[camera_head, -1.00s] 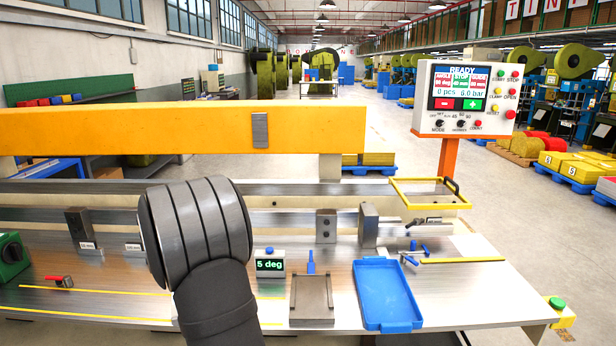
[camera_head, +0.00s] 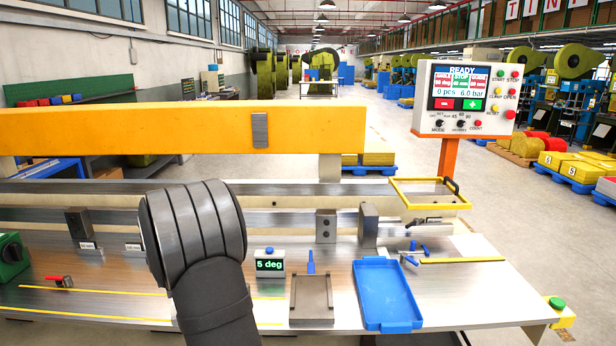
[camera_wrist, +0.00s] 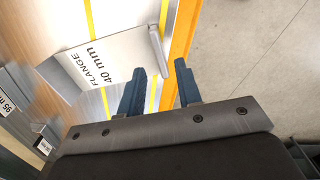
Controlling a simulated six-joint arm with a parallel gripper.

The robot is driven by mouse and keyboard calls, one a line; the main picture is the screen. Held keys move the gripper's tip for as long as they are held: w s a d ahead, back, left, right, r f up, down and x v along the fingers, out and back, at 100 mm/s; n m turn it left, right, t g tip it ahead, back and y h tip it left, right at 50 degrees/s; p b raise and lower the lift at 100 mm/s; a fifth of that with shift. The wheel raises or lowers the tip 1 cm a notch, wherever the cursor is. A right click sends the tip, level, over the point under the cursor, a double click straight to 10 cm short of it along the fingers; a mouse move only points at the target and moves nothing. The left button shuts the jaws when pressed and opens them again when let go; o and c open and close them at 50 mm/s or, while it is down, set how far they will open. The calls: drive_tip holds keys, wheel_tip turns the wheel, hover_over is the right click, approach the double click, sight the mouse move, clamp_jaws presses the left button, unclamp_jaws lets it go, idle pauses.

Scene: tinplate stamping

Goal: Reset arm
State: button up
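My gripper (camera_wrist: 158,88) shows in the wrist view with its two dark blue fingers apart and nothing between them. It is over the front edge of the workbench, above a white plate (camera_wrist: 108,58) marked "FLANGE 40 mm". In the head view my dark arm (camera_head: 195,235) rises from the bottom, left of centre, and hides part of the bench; the gripper itself does not show there.
The bench holds a "5 deg" display (camera_head: 270,265), a grey block (camera_head: 311,298), an empty blue tray (camera_head: 387,294) and a yellow guard frame (camera_head: 430,205). A control panel (camera_head: 466,90) reads READY. A yellow beam (camera_head: 180,130) spans the back.

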drive_tip(key=d+r, duration=0.7)
drive_tip(key=d, duration=0.5)
drive_tip(key=s+d+m, duration=0.2)
drive_tip(key=d, duration=1.3)
drive_tip(key=s+d+m, duration=0.2)
drive_tip(key=d, duration=1.3)
drive_tip(key=shift+w+a+f, duration=0.35)
drive_tip(key=shift+w+a, duration=0.1)
drive_tip(key=shift+a, duration=0.2)
drive_tip(key=shift+w+a+f, duration=0.3)
drive_tip(key=shift+w+a, duration=0.15)
drive_tip(key=shift+a, duration=0.15)
drive_tip(key=shift+w+a+f, duration=0.35)
drive_tip(key=shift+w+a, duration=0.1)
drive_tip(key=shift+a, duration=0.2)
drive_tip(key=s+d+r, duration=0.3)
drive_tip(key=d, duration=0.1)
drive_tip(key=w+a, duration=0.2)
drive_tip(key=a, duration=0.4)
drive_tip(key=w+a+n, duration=0.1)
drive_tip(key=w+a, duration=0.1)
drive_tip(key=a, duration=0.4)
drive_tip(key=shift+w+a+n, duration=0.3)
drive_tip(key=shift+a, duration=0.05)
